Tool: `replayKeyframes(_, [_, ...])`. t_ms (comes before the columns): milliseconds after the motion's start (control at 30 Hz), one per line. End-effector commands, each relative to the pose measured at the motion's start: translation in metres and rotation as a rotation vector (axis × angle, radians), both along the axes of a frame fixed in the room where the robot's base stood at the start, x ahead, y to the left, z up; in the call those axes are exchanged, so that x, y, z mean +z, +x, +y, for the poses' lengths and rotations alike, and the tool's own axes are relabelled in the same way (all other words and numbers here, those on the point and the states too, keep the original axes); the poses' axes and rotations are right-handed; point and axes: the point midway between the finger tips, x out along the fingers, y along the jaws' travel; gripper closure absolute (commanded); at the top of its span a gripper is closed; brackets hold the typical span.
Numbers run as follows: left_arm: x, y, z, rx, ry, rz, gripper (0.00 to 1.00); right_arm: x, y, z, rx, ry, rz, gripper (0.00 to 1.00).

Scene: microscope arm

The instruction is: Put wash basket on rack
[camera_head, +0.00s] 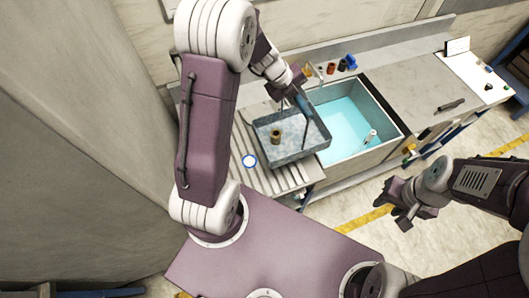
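The wash basket (262,150) is a shallow grey-blue tray with an upright handle and a small brass-coloured part (276,137) inside. It is over the right part of the slatted rack (284,182), beside the sink; I cannot tell whether it touches the slats. My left gripper (294,88) is at the top of the basket's handle and appears shut on it; the fingertips are small and partly hidden. My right gripper (396,208) is open and empty, out over the floor in front of the bench.
A sink (352,120) with blue liquid and a small floating item (370,137) lies right of the basket. Small coloured fittings (331,68) stand behind the sink. The worktop right of it is mostly clear.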

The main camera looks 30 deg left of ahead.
Motion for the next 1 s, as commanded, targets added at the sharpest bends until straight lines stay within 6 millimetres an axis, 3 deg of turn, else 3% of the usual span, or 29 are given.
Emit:
replayKeyframes(367, [-0.006, -0.009, 0.002, 0.020, 0.006, 0.008, 1.00, 0.000, 0.000, 0.000, 0.000, 0.000, 0.000, 0.64])
replayKeyframes(767, [-0.011, -0.066, -0.016, 0.033, 0.015, 0.015, 1.00, -0.008, 0.000, 0.000, 0.000, 0.000, 0.000, 0.64])
replayKeyframes(1000, [-0.004, -0.082, -0.028, 0.014, 0.020, 0.017, 1.00, -0.013, 0.000, 0.000, 0.000, 0.000, 0.000, 0.64])
